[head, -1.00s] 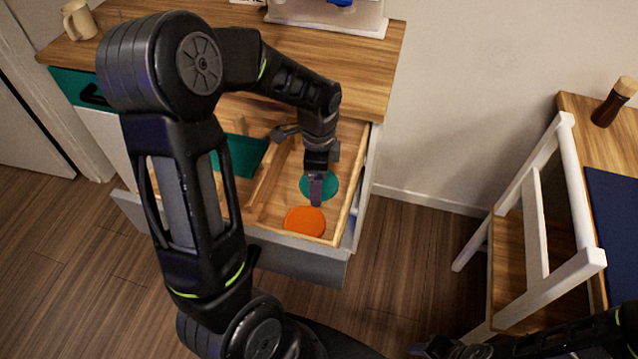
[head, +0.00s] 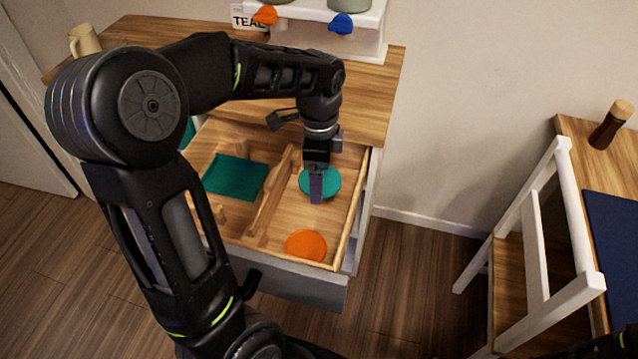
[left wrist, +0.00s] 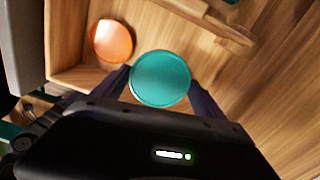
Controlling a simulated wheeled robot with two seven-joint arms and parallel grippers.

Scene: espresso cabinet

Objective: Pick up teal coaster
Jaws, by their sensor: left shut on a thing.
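The round teal coaster (head: 332,182) is in the right compartment of the open drawer, toward its back. My left gripper (head: 316,198) reaches down over it and is shut on it. In the left wrist view the teal coaster (left wrist: 160,78) sits between the two fingers (left wrist: 160,88), which touch its left and right edges. From the head view I cannot tell whether the coaster is clear of the drawer floor.
An orange coaster (head: 305,245) lies at the front of the same compartment. A wooden divider (head: 270,200) separates it from the left compartment, which holds a folded teal cloth (head: 235,176). A white chair (head: 535,240) stands at right.

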